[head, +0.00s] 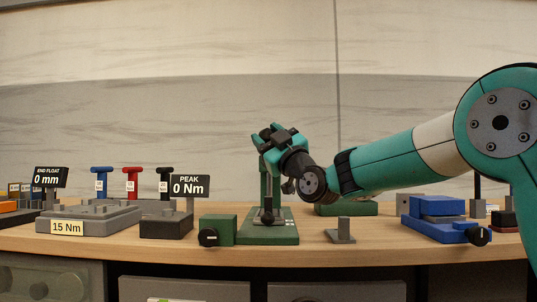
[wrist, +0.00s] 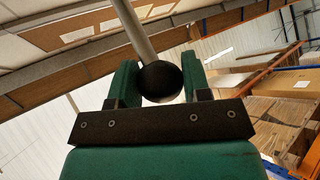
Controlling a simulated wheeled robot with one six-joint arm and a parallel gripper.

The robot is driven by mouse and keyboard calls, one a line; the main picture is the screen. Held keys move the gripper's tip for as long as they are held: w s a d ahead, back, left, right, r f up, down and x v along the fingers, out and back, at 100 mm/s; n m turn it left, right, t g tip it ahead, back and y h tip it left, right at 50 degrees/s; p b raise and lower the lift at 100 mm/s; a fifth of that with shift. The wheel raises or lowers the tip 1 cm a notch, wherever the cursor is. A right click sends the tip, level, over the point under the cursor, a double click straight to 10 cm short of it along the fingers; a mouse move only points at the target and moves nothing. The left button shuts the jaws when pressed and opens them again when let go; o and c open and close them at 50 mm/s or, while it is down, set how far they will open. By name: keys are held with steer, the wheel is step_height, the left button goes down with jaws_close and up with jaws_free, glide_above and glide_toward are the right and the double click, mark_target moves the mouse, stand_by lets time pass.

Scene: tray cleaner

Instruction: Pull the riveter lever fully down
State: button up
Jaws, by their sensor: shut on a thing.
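The riveter (head: 268,238) is a green stand with a flat base and an upright column on the bench, near the middle of the head view. My gripper (head: 272,137) is at the top of that column and hides much of it. In the wrist view, the lever is a grey metal rod (wrist: 133,28) ending in a round black knob (wrist: 160,82). The two green fingers of my gripper (wrist: 158,70) stand either side of the knob and are shut on it. The lever is hard to make out in the head view.
A small green block with a black dial (head: 218,231) stands left of the riveter. A grey bracket (head: 341,232) and a blue vise-like device (head: 438,220) are to the right. Left are a "PEAK 0 Nm" display (head: 189,186), several T-handled tools and a grey "15 Nm" block (head: 90,218).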

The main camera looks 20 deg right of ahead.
step_height(320, 180, down, 3)
steer(key=b, duration=0.2)
steer(key=shift+w+r+n+y+b, duration=0.15)
steer(key=shift+n+y+b, duration=0.15)
steer(key=f+b, duration=0.1)
steer(key=b, duration=0.1)
steer(key=w+f+b, duration=0.1)
steer(key=b, duration=0.1)
steer(key=shift+d+f, duration=0.15)
steer(key=shift+f, duration=0.05)
steer(key=o, duration=1.2)
steer(key=shift+o, duration=0.4)
steer(key=shift+s, duration=0.15)
steer(key=s+d+f+b, duration=0.1)
steer(key=s+d, duration=0.2)
steer(key=s, duration=0.4)
steer(key=s+d+f+b, duration=0.2)
steer(key=s+d, duration=0.2)
steer(key=s, duration=0.3)
steer(key=shift+s, duration=0.2)
